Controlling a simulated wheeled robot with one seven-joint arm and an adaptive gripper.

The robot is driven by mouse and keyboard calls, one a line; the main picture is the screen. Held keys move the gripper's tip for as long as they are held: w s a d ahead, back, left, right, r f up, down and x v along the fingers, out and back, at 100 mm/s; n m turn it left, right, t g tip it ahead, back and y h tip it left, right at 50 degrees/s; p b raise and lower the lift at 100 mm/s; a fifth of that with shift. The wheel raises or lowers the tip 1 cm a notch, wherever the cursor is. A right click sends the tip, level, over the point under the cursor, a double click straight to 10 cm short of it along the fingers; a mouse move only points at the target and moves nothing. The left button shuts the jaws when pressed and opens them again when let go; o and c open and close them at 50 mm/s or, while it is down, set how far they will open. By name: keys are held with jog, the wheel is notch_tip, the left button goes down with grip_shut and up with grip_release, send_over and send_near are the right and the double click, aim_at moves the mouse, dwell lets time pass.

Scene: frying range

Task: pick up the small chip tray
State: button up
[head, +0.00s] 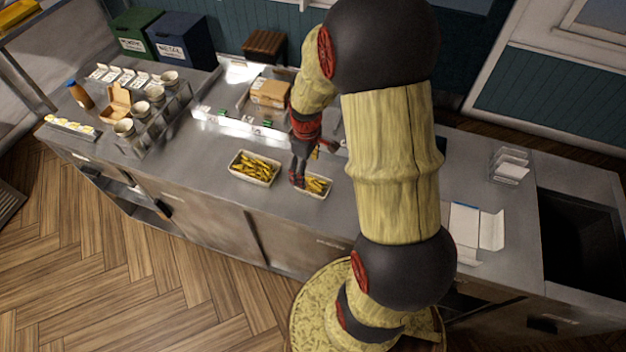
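The small chip tray (325,194) is a pale open tray of yellow chips on the steel counter, near its front edge. A larger chip tray (237,172) of the same kind sits to its left. My gripper (313,166), red and black, reaches down from above at the small tray. One finger comes down at the tray's left end and covers part of it. The other finger points right, behind the tray. The fingers look spread, with nothing visible between them. I cannot tell whether the near finger touches the tray.
A low metal ledge with a brown box (270,92) stands behind the trays. Cups, cartons and a bottle (80,95) crowd the counter's left end. White folded card (465,228) lies to the right, before a dark sunken basin (580,235). The counter between card and basin is clear.

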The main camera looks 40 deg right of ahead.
send_over(313, 188)
jog(key=shift+n, duration=0.3)
jog(key=f, duration=0.5)
jog(key=shift+s+a+f+p, duration=0.25)
jog(key=shift+a+p, duration=0.05)
jog(key=shift+p, duration=0.05)
jog(key=f, duration=0.5)
jog(key=shift+w+d, duration=0.2)
jog(key=shift+d, duration=0.05)
jog(key=c, duration=0.4)
grip_shut()
